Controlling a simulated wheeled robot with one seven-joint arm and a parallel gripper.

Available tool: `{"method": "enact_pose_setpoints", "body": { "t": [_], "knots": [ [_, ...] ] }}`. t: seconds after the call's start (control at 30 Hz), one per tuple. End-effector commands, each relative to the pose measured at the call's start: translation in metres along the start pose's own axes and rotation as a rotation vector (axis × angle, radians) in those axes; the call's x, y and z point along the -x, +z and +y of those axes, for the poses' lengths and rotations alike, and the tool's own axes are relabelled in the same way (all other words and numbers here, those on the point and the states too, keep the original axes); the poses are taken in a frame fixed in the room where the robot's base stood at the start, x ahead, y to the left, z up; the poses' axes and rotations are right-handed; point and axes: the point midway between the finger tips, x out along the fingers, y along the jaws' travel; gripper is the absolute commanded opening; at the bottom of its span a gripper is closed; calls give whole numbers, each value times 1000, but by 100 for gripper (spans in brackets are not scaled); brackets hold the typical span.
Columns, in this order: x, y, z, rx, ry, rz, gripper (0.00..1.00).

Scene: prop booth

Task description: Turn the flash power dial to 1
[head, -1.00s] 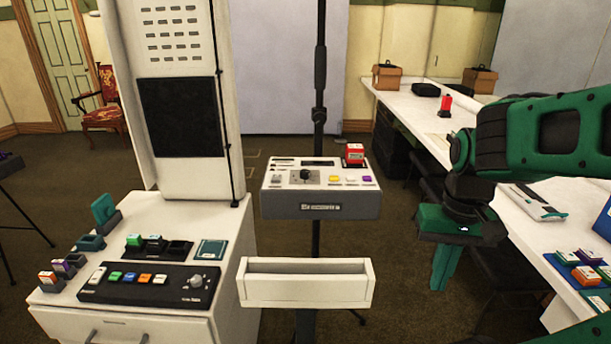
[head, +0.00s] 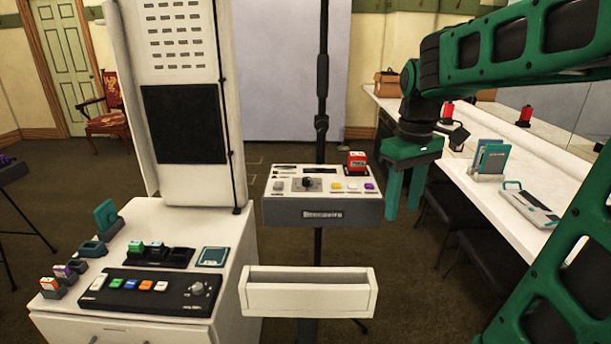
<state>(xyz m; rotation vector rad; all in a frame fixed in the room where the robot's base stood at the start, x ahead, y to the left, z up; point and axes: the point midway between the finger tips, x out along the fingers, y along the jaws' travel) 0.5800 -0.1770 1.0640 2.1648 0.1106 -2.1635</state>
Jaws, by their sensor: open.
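The flash power pack (head: 322,211) is a pale box with a dark front, mounted on a black stand in the middle of the head view. Its black dial (head: 308,183) sits on the top panel, left of the white, yellow and purple buttons. The dial's markings are too small to read. A red block (head: 356,162) stands at the panel's back right corner. My green gripper (head: 402,208) is open and empty, pointing down just right of the box and apart from it.
A white tray (head: 308,303) is in front of and below the box. The left cabinet carries a dark button console (head: 150,292) with its own knob (head: 199,288). A long white table (head: 470,207) runs along the right. Open floor lies between.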

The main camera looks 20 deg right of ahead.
Motion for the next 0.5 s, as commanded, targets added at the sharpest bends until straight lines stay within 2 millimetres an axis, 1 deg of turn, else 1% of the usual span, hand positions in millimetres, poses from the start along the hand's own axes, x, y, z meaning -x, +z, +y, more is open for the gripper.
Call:
{"method": "enact_pose_setpoints", "body": {
  "t": [0.03,0.1,0.27,0.3,0.5],
  "knots": [
    [7,-21,0,74,2,-1,42],
    [18,-48,-2,186,2,-1,42],
    [37,-109,-10,444,3,-1,42],
    [41,-123,-13,508,3,-2,42],
    [55,-195,-33,833,1,-2,42]
  ]
}}
